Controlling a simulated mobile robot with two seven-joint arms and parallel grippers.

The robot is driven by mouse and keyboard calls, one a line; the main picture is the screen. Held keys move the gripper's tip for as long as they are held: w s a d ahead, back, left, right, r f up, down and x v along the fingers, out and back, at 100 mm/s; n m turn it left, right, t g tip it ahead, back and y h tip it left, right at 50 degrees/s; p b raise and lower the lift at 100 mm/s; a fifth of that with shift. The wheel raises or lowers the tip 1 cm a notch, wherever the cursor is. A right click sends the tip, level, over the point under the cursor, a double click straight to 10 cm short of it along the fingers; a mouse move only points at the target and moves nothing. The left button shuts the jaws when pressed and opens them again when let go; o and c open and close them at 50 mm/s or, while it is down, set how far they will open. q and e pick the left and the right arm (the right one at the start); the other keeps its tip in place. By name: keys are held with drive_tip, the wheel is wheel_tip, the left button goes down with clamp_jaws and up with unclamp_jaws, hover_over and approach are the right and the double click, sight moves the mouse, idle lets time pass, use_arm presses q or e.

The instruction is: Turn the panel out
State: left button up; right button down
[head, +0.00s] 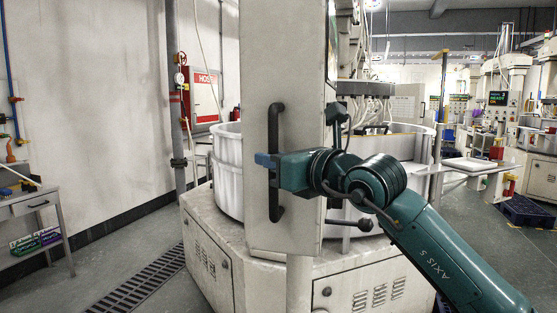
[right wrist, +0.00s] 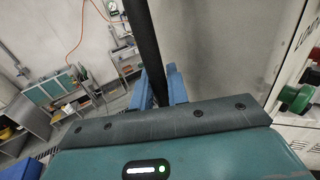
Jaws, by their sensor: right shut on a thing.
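The panel (head: 258,65) is a tall, off-white slab standing upright in front of the round machine in the head view. A black bar handle (head: 275,120) runs vertically on its face. My right gripper (head: 266,160) comes in from the right and is shut on the handle about midway along it. In the right wrist view the handle (right wrist: 142,40) passes down between the blue fingers (right wrist: 158,88), with the panel (right wrist: 205,50) beside it. The gripper hides part of the handle. My left gripper is in neither view.
A white round tub (head: 228,165) on a cabinet base (head: 205,235) stands behind the panel. A workbench (head: 30,202) is at the left by the wall, with open floor (head: 120,270) and a drain grate between. A grey pipe (head: 173,80) rises behind. More machines stand at the right.

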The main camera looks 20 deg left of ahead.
drive_tip(key=shift+s+a+r, duration=0.1)
drive_tip(key=shift+s+a, duration=0.1)
drive_tip(key=shift+s, duration=0.05)
drive_tip(key=c, duration=1.8)
unclamp_jaws()
drive_tip(key=o, duration=0.3)
drive_tip(key=shift+a, duration=0.25)
drive_tip(key=shift+o, duration=0.2)
drive_tip(key=shift+w+d, duration=0.1)
drive_tip(key=shift+d, duration=0.05)
drive_tip(key=shift+d, duration=0.1)
